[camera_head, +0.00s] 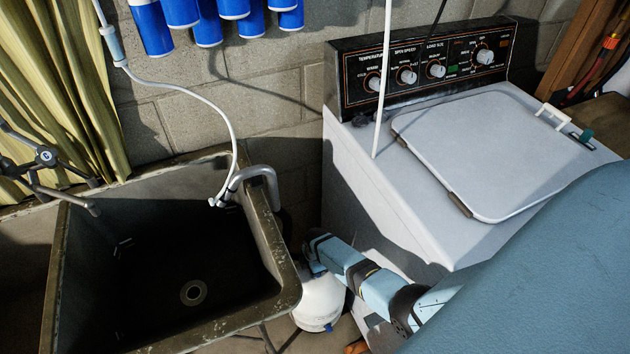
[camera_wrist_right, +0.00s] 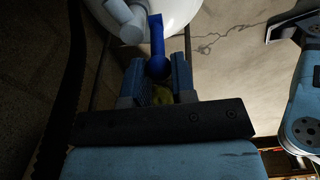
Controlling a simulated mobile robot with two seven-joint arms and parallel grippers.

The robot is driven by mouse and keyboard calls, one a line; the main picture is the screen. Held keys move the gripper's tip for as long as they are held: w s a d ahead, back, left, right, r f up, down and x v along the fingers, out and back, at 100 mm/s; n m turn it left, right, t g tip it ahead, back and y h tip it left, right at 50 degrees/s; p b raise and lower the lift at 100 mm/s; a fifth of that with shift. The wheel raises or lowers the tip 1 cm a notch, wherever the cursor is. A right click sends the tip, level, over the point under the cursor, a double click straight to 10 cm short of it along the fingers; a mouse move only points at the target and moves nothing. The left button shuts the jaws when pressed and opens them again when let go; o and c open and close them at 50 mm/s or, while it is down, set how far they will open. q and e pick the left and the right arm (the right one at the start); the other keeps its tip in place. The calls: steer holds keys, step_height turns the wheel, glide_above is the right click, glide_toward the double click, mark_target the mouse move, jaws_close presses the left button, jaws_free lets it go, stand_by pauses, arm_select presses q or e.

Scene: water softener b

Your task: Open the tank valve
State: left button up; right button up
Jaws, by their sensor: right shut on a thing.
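The white tank (camera_head: 320,300) stands on the floor between the sink and the washing machine, and my right arm partly covers it. In the right wrist view, the tank's white body (camera_wrist_right: 178,12) is at the top, with a grey fitting (camera_wrist_right: 124,20) on it. The blue valve handle (camera_wrist_right: 156,38) points up in that view, and its round end lies between the fingers. My right gripper (camera_wrist_right: 158,74) is shut on the blue valve handle. In the head view its fingers are hidden behind my wrist. My left gripper is not in view.
A deep grey sink (camera_head: 285,265) is left of the tank, with its rim close to my right wrist. A white washing machine (camera_head: 365,200) stands to the right. Blue cylinders (camera_head: 206,22) hang on the wall. A thin white hose (camera_head: 200,98) drops into the sink.

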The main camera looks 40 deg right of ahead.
steer(key=shift+a, duration=0.2)
steer(key=shift+w+a+f, duration=0.2)
steer(key=shift+a+f, duration=0.1)
steer(key=shift+a, duration=0.35)
steer(key=shift+w+a+f+b, duration=0.15)
steer(key=shift+a+f+b, duration=0.35)
steer(key=shift+a+b, duration=0.15)
steer(key=shift+w+a+f+b, duration=0.1)
steer(key=shift+a+f+b, duration=0.4)
steer(key=shift+f+b, duration=0.1)
steer(key=shift+f, duration=0.1)
